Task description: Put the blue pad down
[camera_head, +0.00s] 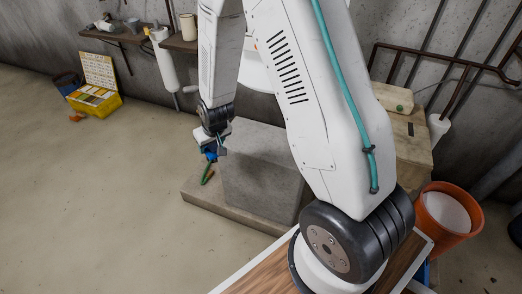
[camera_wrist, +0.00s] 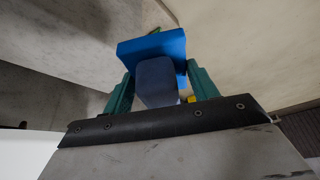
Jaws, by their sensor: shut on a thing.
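The blue pad (camera_wrist: 150,47) is in my gripper (camera_wrist: 160,78), between its two teal fingers in the wrist view. It has a bright blue flat part and a darker grey-blue block (camera_wrist: 156,85) nearer the wrist. In the head view my gripper (camera_head: 214,150) points down over the low slab, just left of the big grey block. A small blue patch of the pad (camera_head: 210,155) shows there; the rest is hidden by the gripper. I cannot tell the gap between pad and slab.
A grey block (camera_head: 262,180) stands on a low concrete slab (camera_head: 212,208). A green object (camera_head: 207,174) is just below the gripper. A yellow organiser case (camera_head: 95,95) stands far left. An orange bucket (camera_head: 447,213) is at right. The floor at left is open.

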